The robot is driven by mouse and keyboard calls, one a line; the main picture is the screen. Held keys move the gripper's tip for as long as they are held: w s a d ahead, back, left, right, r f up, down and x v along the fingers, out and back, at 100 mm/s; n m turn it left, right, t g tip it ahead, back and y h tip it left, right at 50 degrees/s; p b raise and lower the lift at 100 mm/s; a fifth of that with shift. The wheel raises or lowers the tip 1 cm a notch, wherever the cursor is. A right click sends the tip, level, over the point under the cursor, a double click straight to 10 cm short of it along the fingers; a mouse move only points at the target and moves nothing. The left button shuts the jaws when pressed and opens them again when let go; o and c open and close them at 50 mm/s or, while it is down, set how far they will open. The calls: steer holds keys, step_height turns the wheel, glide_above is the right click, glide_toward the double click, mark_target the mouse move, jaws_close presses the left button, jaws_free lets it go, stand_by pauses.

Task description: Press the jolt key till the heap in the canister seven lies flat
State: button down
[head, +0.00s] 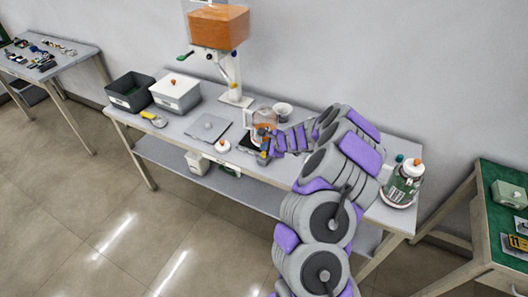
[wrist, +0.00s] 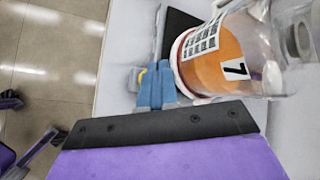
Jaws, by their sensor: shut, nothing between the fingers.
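The clear canister seven (head: 265,118) stands on the bench, with orange fill in its lower part. In the wrist view the canister (wrist: 236,70) lies sideways in the picture and shows a "7" label and a barcode label. The fill's upper edge looks curved; I cannot tell whether it lies flat. My gripper (head: 264,142) is beside the canister's foot. Its blue fingers (wrist: 154,72) are together and empty, with the tips at a small grey block bearing a yellow key (wrist: 141,77). The fingers hide part of the key, and I cannot tell whether they touch it.
A hopper (head: 219,27) with orange fill stands on a post behind. A grey plate (head: 208,127), a white bin (head: 176,93), a dark bin (head: 130,92) and a white cup (head: 283,109) are on the bench. A lidded jar (head: 403,184) stands at the right end.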

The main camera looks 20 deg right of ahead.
mark_target(261, 123)
steer(key=shift+r, duration=0.1)
step_height(261, 123, up, 5)
steer(key=p, duration=0.4)
stand_by(0.3)
stand_by(0.7)
